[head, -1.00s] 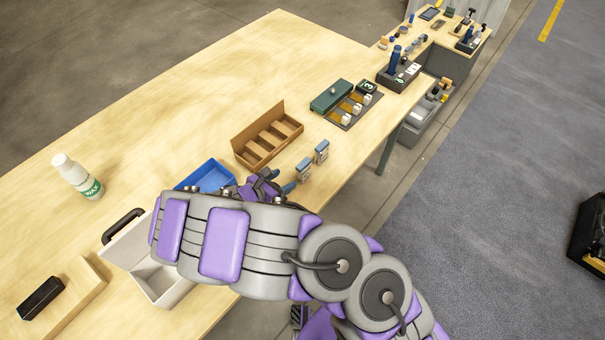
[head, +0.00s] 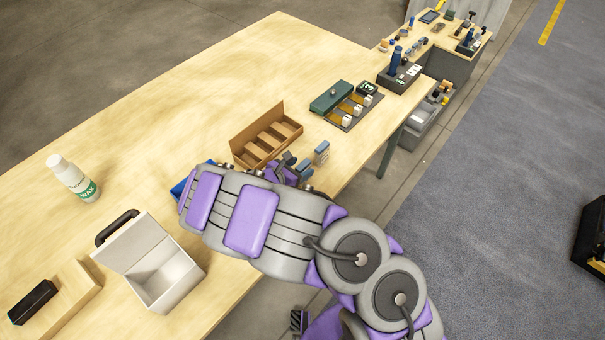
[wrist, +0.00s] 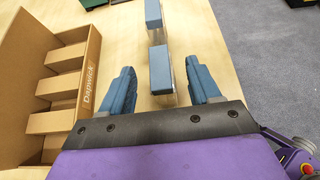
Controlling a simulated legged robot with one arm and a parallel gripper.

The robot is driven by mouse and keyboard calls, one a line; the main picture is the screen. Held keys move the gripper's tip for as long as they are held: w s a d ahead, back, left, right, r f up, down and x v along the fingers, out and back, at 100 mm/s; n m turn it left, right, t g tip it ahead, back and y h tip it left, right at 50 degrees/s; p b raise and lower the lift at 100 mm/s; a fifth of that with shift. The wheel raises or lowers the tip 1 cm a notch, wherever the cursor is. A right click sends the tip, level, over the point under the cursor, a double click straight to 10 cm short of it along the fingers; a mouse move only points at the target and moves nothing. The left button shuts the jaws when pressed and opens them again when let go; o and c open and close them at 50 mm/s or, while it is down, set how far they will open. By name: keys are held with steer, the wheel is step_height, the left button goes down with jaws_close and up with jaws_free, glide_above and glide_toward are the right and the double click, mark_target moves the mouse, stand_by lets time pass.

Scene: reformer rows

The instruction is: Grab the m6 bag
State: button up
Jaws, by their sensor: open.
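Two small upright bags with blue header strips stand in a row on the table. The nearer bag (wrist: 161,66) lies between my fingertips in the wrist view, with clear space on both sides. The farther bag (wrist: 153,14) is just beyond it; it also shows in the head view (head: 321,152). I cannot read a label on either, so I cannot tell which is m6. My gripper (wrist: 160,68) is open with blue fingers, one on each side of the nearer bag. In the head view my gripper (head: 291,168) is partly hidden by my arm.
A cardboard divider box (head: 262,150) labelled Dapwick in the wrist view stands close left of my gripper. A blue bin (head: 180,190) is mostly behind my arm. A grey tray (head: 345,122) with a green case is farther back. An open white box (head: 165,285) stands nearer me.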

jaws_close()
stand_by(0.4)
